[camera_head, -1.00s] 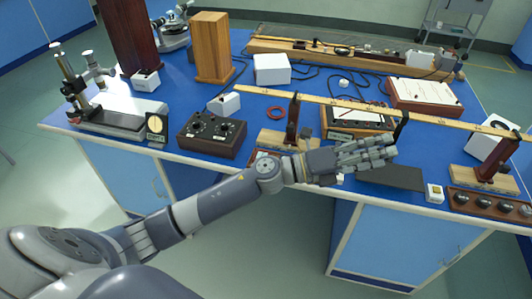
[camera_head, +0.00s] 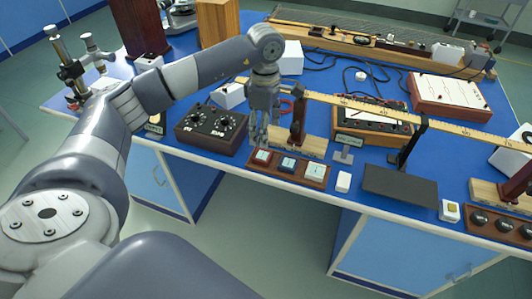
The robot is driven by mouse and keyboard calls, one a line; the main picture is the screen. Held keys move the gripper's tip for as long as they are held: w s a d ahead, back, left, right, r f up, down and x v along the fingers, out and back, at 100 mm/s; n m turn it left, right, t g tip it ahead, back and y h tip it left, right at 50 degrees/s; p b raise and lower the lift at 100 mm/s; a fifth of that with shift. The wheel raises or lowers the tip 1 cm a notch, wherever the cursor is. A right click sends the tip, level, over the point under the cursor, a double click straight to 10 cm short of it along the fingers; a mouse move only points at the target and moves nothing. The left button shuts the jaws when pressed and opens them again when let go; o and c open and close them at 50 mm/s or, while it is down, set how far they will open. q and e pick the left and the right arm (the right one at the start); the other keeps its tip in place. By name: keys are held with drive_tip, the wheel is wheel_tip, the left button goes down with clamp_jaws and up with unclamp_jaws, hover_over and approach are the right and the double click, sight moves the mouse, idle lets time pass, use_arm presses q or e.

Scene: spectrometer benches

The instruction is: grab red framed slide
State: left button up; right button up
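A small red-brown tray (camera_head: 301,178) at the bench's front edge holds three small square slides in a row. The left slide (camera_head: 262,157) has a pale centre and a reddish surround; it is too small to tell frame from tray. The middle slide (camera_head: 288,163) looks dark-framed and the right slide (camera_head: 314,171) pale-framed. My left gripper (camera_head: 260,143) points down just above and behind the left slide, its fingers apart with nothing seen between them. Contact with the slide cannot be told. My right gripper is not in view.
A wooden stand (camera_head: 299,122) holding a long ruler (camera_head: 360,107) rises just right of my gripper. A black control box (camera_head: 211,130) is to the left. A white block (camera_head: 343,182) and a dark plate (camera_head: 399,187) lie right of the tray.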

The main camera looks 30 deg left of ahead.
sight(264, 156)
use_arm(q)
drive_tip(key=shift+s+f, duration=0.2)
drive_tip(key=shift+f, duration=1)
drive_tip(key=shift+s+d+f, duration=0.1)
drive_tip(key=shift+s+f, duration=0.2)
drive_tip(key=shift+f, duration=0.2)
drive_tip(key=f+p, duration=0.1)
drive_tip(key=f, duration=0.2)
drive_tip(key=shift+d+f+p, duration=0.2)
drive_tip(key=shift+f+p, duration=0.15)
drive_tip(key=shift+p, duration=0.05)
drive_tip(key=shift+f, duration=0.6)
drive_tip(key=shift+c, duration=1.3)
drive_tip(key=c, duration=0.9)
